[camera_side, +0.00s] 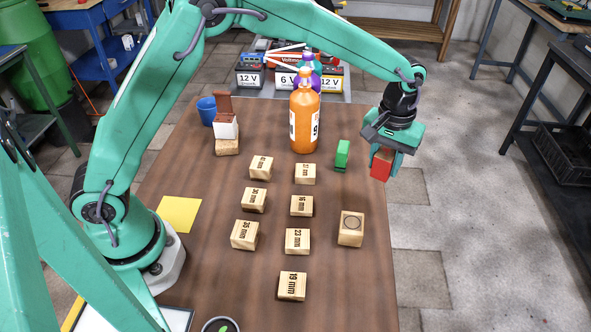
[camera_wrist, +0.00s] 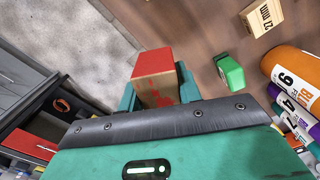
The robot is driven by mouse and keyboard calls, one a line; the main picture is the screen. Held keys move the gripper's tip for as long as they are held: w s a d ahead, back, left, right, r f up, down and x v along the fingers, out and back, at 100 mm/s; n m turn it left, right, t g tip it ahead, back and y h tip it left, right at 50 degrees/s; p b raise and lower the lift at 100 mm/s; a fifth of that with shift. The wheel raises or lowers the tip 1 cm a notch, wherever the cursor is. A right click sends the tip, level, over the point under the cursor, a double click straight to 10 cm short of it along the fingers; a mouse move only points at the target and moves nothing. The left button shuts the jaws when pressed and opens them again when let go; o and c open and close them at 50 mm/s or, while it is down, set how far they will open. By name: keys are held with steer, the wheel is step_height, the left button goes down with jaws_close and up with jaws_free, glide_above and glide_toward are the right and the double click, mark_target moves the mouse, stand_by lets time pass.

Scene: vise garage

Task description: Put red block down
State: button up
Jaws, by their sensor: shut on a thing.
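The red block (camera_side: 381,166) is between the fingers of my gripper (camera_side: 386,160) at the right side of the table. My gripper is shut on it. The block looks raised above the right edge of the table, though its exact height is hard to tell. In the wrist view the block (camera_wrist: 157,78) shows a red side and a tan, red-marked face between the teal fingers (camera_wrist: 157,85).
A green block (camera_side: 342,154) stands left of my gripper, with an orange bottle (camera_side: 304,120) beyond it. Several numbered wooden blocks (camera_side: 301,206) fill the middle of the table. A wooden block with a round mark (camera_side: 351,229) stands near the right edge.

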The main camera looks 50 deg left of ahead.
steer(key=s+d+m, duration=0.6)
steer(key=s+d, duration=0.4)
steer(key=s, duration=0.2)
steer(key=m, duration=0.7)
glide_toward(327, 325)
steer(key=shift+f, duration=1.25)
steer(key=shift+f, duration=0.1)
steer(key=shift+f, duration=1.85)
steer(key=shift+f, duration=0.1)
steer(key=o, duration=1)
step_height(327, 325, up, 12)
